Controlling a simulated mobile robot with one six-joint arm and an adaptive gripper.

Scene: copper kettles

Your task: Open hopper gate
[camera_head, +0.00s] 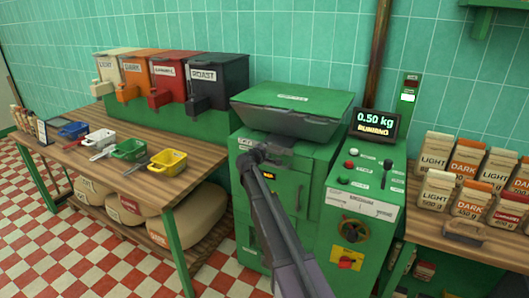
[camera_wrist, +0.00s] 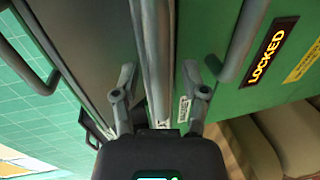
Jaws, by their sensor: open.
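The green machine carries a dark hopper (camera_head: 285,122) with a green top (camera_head: 292,98). My gripper (camera_head: 255,153) is at the left front of the machine, just below the hopper. In the wrist view my gripper (camera_wrist: 158,72) is open, with one finger on each side of a long grey bar (camera_wrist: 157,35). I cannot tell whether the fingers touch the bar or whether it belongs to the hopper gate. A lit sign (camera_wrist: 272,50) reading LOCKED is on the green front at right. My arm hides part of the machine's front in the head view.
A screen (camera_head: 376,124) reads 0.50 kg RUNNING above a control panel with a lever (camera_head: 387,173). Several labelled bins (camera_head: 173,80) and small scoops, including a yellow one (camera_head: 167,162), stand on the left wooden table. Labelled bags (camera_head: 437,150) stand on the right one.

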